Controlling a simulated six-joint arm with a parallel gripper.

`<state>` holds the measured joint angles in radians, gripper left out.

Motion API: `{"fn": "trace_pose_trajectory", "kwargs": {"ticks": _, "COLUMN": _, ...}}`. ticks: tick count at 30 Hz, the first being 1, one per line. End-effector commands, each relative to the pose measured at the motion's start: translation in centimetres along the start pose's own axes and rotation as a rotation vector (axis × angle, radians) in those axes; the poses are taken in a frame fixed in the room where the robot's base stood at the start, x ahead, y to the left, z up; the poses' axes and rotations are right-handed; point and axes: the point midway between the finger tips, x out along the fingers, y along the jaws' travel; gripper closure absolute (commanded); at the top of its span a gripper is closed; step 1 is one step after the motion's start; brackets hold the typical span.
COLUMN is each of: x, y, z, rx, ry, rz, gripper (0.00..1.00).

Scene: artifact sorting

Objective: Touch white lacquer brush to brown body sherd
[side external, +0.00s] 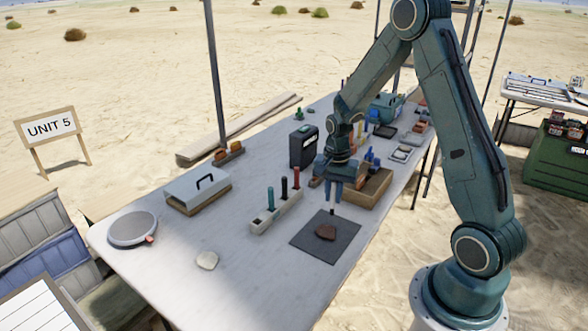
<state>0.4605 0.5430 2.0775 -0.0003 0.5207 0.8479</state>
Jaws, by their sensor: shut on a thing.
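The brown body sherd (325,232) lies on a dark square mat (310,243) near the table's front edge. My gripper (333,196) points down above the mat and is shut on a slim brush (332,210). Only the brush's dark lower end shows below the fingers; its handle is hidden, so I cannot see a white colour. The brush tip is just above or at the sherd's upper edge; I cannot tell whether they touch.
A pale rack (277,213) holds green, black and red upright tools left of the mat. A wooden tray (372,188) stands close behind my gripper.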

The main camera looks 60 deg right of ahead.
Motion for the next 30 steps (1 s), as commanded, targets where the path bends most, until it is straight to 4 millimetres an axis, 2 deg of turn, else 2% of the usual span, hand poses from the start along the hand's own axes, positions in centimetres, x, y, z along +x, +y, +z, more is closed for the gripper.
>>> {"fn": "trace_pose_trajectory", "kwargs": {"ticks": 11, "x": 1.1, "y": 0.0, "z": 0.0, "rx": 0.0, "ry": -0.001, "rz": 0.001, "gripper": 1.0}}
{"fn": "trace_pose_trajectory", "kwargs": {"ticks": 30, "x": 5.2, "y": 0.0, "z": 0.0, "rx": 0.0, "ry": -0.001, "rz": 0.002, "gripper": 1.0}}
